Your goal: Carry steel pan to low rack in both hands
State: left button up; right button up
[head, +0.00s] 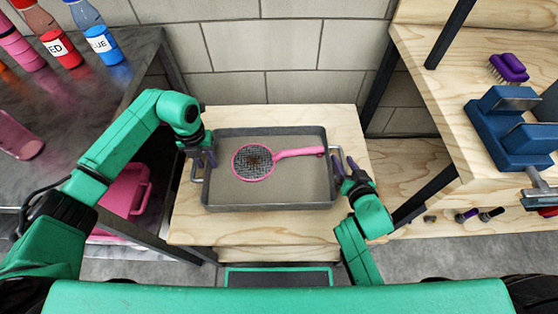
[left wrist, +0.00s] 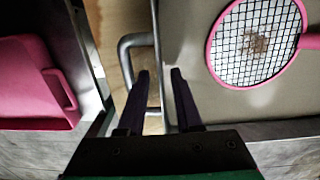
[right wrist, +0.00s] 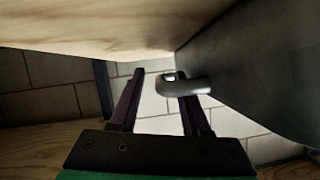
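The steel pan (head: 300,185) is a grey rectangular tray with a bar handle at each short end. It appears level over a pale wooden surface (head: 265,116); I cannot tell whether it touches. A pink-rimmed mesh strainer (head: 253,162) lies in it, its handle pointing right. My left gripper (head: 205,157) is at the pan's left handle (left wrist: 127,62); in the left wrist view its fingers are apart near the handle. My right gripper (head: 347,180) is at the right handle (right wrist: 183,86); in the right wrist view its fingers are apart, the handle overlapping one finger.
A dark metal counter (head: 92,95) with a red bottle (head: 60,45) and a blue bottle (head: 95,40) stands left. A pink container (head: 125,190) is below it. A wooden bench (head: 440,85) with a blue vise (head: 505,125) stands right. A block wall closes the back.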

pick_arm(q)
jog(key=shift+s+f, duration=0.2)
jog(key=shift+f, duration=0.1)
pick_arm(e)
jog(key=shift+f, duration=0.15)
jog(key=shift+s+a+r, duration=0.2)
jog(key=shift+a+r, duration=0.15)
jog(key=shift+r, duration=0.05)
jog(key=shift+s+r, duration=0.1)
jog(key=shift+s, duration=0.25)
jog(key=v, duration=0.7)
jog(key=shift+d, duration=0.1)
pick_arm(q)
notch_tip(320, 180, up, 9)
jog(key=shift+d, duration=0.3)
pick_arm(e)
jog(key=shift+s+d, duration=0.1)
jog(key=shift+s, duration=0.2)
pick_arm(q)
jog(key=shift+s+f, duration=0.1)
pick_arm(e)
jog(key=shift+r, duration=0.1)
